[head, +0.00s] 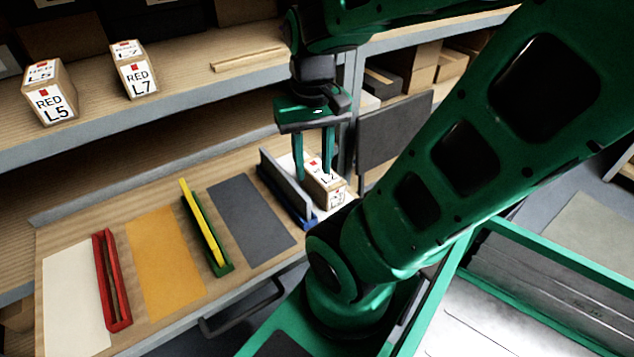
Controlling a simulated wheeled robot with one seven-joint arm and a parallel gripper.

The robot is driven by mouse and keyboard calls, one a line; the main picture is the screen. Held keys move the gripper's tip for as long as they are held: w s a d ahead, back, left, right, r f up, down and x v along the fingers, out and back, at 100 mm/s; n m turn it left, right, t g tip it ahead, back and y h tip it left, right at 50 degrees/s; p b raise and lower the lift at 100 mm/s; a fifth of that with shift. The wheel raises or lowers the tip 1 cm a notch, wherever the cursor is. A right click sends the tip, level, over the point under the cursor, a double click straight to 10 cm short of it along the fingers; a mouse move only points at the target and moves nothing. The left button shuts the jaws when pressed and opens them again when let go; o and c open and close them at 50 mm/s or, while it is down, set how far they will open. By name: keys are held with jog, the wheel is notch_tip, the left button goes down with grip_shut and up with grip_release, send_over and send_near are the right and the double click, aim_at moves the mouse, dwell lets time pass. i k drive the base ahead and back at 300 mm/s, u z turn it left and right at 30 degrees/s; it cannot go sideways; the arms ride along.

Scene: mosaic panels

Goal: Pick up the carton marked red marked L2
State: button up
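A small carton (326,191) with white labels stands on the lower shelf board, at its right end beside the blue tray. Its top label is partly hidden by a finger and seems to read L2; the colour word is not legible. My gripper (313,177) points down over this carton with its two green fingers spread apart. The left fingertip is by the carton's left side and the right one overlaps its top label. I cannot tell whether either finger touches it.
Cartons marked RED L5 (50,103) and RED L7 (137,82) stand on the upper shelf. A red tray (111,283), a green tray with a yellow bar (207,230), and a blue tray with a grey bar (286,188) lie between flat panels.

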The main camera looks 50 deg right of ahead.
aim_at(329, 190)
jog(key=z, duration=0.05)
jog(key=k, duration=0.5)
jog(key=z, duration=2.25)
jog(key=k, duration=1)
jog(key=u, duration=0.6)
jog(key=i, duration=0.5)
